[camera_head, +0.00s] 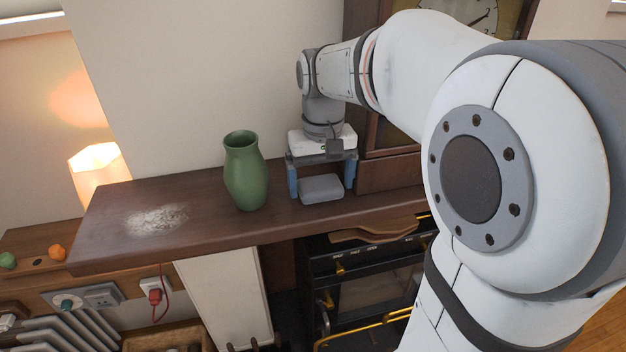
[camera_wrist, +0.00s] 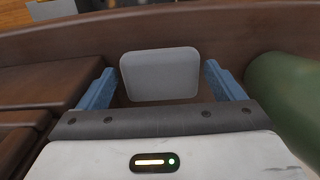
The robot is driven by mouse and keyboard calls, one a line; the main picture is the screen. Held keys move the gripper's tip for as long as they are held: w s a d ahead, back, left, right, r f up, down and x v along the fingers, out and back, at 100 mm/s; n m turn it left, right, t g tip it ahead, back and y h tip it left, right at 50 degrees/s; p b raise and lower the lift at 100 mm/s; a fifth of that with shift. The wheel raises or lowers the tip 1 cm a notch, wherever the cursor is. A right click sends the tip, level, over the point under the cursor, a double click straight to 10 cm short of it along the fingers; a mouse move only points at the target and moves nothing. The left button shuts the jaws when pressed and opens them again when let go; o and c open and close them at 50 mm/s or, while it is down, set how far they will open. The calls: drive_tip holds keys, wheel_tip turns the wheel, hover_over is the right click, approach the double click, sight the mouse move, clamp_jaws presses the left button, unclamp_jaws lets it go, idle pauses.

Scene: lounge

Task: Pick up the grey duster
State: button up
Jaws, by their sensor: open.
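The grey duster (camera_head: 321,188) is a small rounded block lying on the dark wooden mantel shelf (camera_head: 200,222), right of the green vase. My gripper (camera_head: 320,187) is above the shelf, pointing down, with its blue fingers apart on the left and right of the duster. In the wrist view the duster (camera_wrist: 160,75) shows between the two open fingers (camera_wrist: 156,88), with a gap on each side. I see no finger touching it. The duster's underside is hidden.
A green vase (camera_head: 246,172) stands close to the left of my gripper and also shows at right in the wrist view (camera_wrist: 285,95). A wooden clock case (camera_head: 388,172) stands to the right. A pale dusty patch (camera_head: 157,219) marks the shelf's left part, which is otherwise clear.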

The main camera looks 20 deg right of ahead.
drive_tip(key=shift+f, duration=0.35)
drive_tip(key=shift+s, duration=0.1)
drive_tip(key=shift+c, duration=0.2)
drive_tip(key=c, duration=0.7)
drive_tip(key=shift+r, duration=0.1)
